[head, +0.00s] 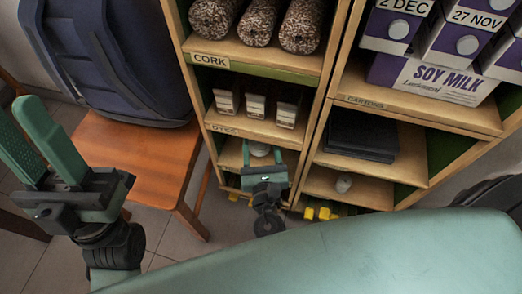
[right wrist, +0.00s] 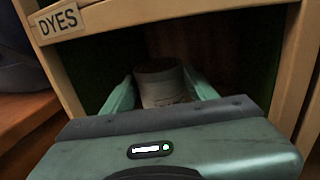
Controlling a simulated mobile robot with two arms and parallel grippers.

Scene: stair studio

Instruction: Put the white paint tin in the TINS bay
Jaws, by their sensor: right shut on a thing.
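The white paint tin (right wrist: 160,86) stands between the two fingers of my right gripper (right wrist: 158,98), inside the dark bay under the board labelled DYES. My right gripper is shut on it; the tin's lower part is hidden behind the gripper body. In the head view the tin's pale top (head: 258,149) shows at the gripper (head: 263,158) in the low bay of the left shelf column. No TINS label is readable in either view. My left gripper (head: 14,112) is raised at the left, open and empty.
The shelf holds cork rolls (head: 255,22), small dye cartons (head: 257,107), soy milk cartons (head: 430,77) and dark flat items (head: 362,133). A wooden chair (head: 135,155) with a blue backpack (head: 115,60) stands left.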

